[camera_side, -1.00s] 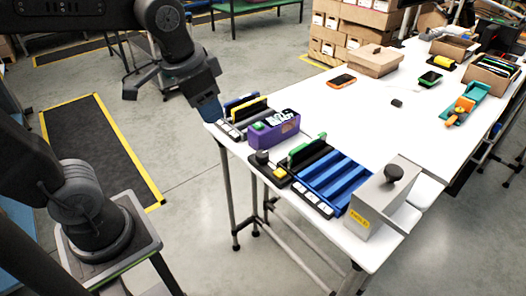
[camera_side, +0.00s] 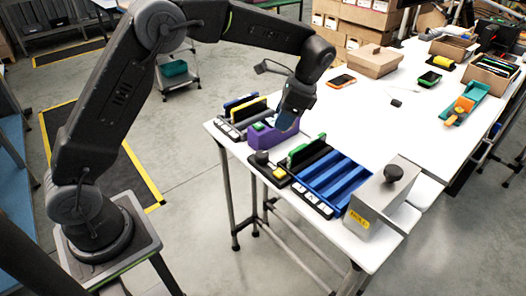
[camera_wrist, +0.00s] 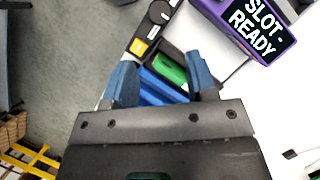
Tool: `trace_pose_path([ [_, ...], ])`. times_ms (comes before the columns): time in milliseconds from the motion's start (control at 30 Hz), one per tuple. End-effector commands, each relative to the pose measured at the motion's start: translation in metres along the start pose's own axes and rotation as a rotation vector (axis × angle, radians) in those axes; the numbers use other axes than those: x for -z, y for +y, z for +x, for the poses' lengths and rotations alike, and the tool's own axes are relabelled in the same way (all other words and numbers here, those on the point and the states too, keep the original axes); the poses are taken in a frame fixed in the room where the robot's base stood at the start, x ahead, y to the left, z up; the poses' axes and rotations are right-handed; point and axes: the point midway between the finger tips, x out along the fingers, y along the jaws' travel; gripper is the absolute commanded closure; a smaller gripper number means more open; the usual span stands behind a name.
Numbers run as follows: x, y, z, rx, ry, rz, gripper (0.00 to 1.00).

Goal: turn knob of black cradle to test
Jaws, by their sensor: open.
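The black cradle (camera_side: 316,155) stands near the front edge of the white table, holding a green piece (camera_side: 300,152). At its left end is a dark base with a round black knob (camera_side: 262,156) and a yellow button (camera_side: 280,173). In the wrist view, the knob (camera_wrist: 160,11) is at the top, beyond the yellow button (camera_wrist: 138,46); the green piece (camera_wrist: 170,69) shows between my blue fingers. My gripper (camera_side: 287,122) is open and empty above the purple box, apart from the knob. It also shows in the wrist view (camera_wrist: 160,62). The knob's marked setting is too small to read.
The purple box (camera_side: 262,143), marked SLOT-READY in the wrist view, stands behind the knob. A blue slotted tray (camera_side: 335,180) and a grey box (camera_side: 378,205) with a black top knob lie to the right. A cradle with blue and yellow boards (camera_side: 240,112) is at left. The table's middle is mostly clear.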

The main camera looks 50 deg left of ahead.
Motion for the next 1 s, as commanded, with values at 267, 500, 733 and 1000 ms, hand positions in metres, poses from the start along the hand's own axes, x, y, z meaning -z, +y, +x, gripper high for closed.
trace_pose_path([
  [267, -0.001, 0.001, 0.048, -0.003, -0.004, -0.001, 0.48],
  [500, -0.001, 0.001, 0.096, -0.003, -0.002, -0.003, 0.48],
  [733, -0.001, 0.0, 0.125, -0.001, 0.0, -0.003, 0.48],
  [1000, -0.001, 0.0, 0.133, 0.0, 0.001, -0.002, 0.48],
])
